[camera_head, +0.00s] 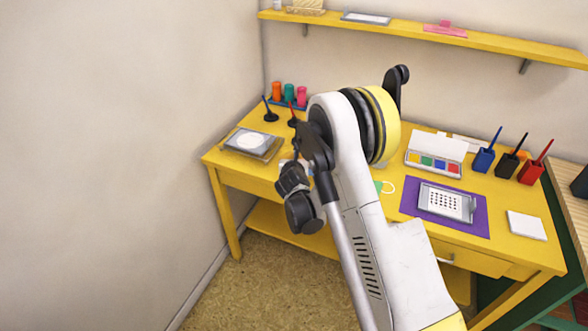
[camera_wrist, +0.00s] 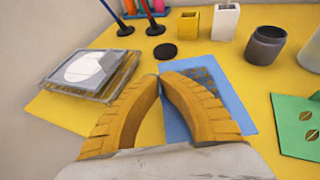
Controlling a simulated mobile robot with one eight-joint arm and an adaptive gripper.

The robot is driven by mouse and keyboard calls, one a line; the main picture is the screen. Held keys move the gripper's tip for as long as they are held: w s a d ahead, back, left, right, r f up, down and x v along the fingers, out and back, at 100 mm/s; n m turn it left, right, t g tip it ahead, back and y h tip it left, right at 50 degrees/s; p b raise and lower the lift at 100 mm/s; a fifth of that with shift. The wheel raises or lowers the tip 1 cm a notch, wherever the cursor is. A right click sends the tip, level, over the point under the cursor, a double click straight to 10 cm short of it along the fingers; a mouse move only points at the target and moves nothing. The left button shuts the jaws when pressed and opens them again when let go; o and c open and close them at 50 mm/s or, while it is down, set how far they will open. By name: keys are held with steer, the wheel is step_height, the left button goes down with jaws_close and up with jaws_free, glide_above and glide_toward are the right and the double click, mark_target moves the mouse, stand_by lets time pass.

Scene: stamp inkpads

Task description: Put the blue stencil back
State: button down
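The blue stencil (camera_wrist: 180,125) shows in the wrist view as a flat blue sheet with a dark mottled patch near its far end. My gripper (camera_wrist: 161,77) has two ribbed yellow fingers whose tips come together at the left edge of this sheet. The right finger covers part of it. I cannot tell whether the sheet's edge is pinched between the tips. In the head view my own arm hides the gripper and most of the stencil's area.
Left of the fingers is a clear-edged pad with a white oval (camera_wrist: 90,68). A black disc (camera_wrist: 164,50), yellow and white holders, a grey jar (camera_wrist: 265,45) and a green stencil (camera_wrist: 300,128) stand around. In the head view, a purple mat (camera_head: 412,196) and paint box (camera_head: 436,153) lie right.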

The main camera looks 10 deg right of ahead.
steer(key=shift+w+f, duration=0.2)
step_height(320, 180, down, 4)
steer(key=shift+b, duration=1.15)
steer(key=shift+r, duration=0.15)
steer(key=c, duration=1.6)
jaws_free()
